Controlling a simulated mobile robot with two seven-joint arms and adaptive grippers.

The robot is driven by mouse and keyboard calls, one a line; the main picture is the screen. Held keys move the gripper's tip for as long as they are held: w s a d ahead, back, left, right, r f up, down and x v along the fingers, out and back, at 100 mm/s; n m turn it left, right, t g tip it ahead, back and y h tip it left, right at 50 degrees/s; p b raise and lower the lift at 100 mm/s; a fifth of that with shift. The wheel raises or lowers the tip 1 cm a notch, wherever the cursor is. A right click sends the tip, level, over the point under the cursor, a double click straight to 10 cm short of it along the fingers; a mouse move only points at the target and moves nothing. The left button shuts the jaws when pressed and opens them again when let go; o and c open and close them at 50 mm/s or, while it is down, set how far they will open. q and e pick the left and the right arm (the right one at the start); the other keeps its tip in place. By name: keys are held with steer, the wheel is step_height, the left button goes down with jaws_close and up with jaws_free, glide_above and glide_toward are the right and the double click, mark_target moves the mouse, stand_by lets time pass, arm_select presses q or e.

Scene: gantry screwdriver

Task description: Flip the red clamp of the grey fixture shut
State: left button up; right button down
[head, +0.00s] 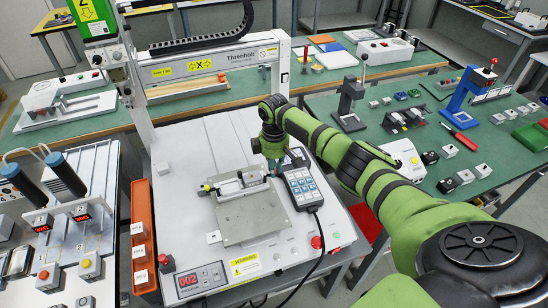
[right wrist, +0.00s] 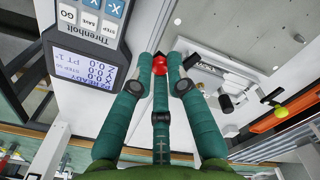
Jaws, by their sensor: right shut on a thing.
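The grey fixture (head: 248,218) is a flat metal plate with a bar and clamp parts along its back edge. It sits on the white bed of the gantry machine. My right gripper (head: 275,166) reaches down at the fixture's back right corner. In the right wrist view the dark green fingers of the right gripper (right wrist: 161,72) are closed around the red clamp tip (right wrist: 160,64). The fixture's light grey body (right wrist: 210,70) shows just right of the fingers. The gripper hides most of the clamp, so its angle cannot be told. My left gripper is not in view.
A keypad pendant (head: 301,188) lies close to the right of the gripper; it also shows in the right wrist view (right wrist: 90,40). The gantry upright (head: 282,70) stands behind. An orange bin rail (head: 143,230) runs along the left.

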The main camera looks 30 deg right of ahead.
steer(key=m+p, duration=0.2)
steer(key=p, duration=0.1)
steer(key=shift+s+a+r+m, duration=0.3)
steer(key=shift+m, duration=0.1)
steer(key=m+p, duration=0.1)
steer(key=m, duration=0.1)
steer(key=a+m+p, duration=0.1)
steer(key=m+p, duration=0.1)
steer(key=shift+s+m, duration=0.2)
steer(key=shift+m, duration=0.1)
steer(key=m+p, duration=0.2)
steer(key=m, duration=0.1)
steer(key=shift+a+f, duration=0.1)
steer(key=shift+a, duration=0.25)
steer(key=shift+a+m+p, duration=0.15)
steer(key=shift+m+p, duration=0.1)
steer(key=shift+m, duration=0.55)
steer(key=shift+a+m+p, duration=0.15)
steer(key=shift+m+p, duration=0.1)
steer(key=shift+m, duration=0.55)
steer(key=shift+f, duration=0.1)
steer(key=c, duration=1.2)
jaws_free()
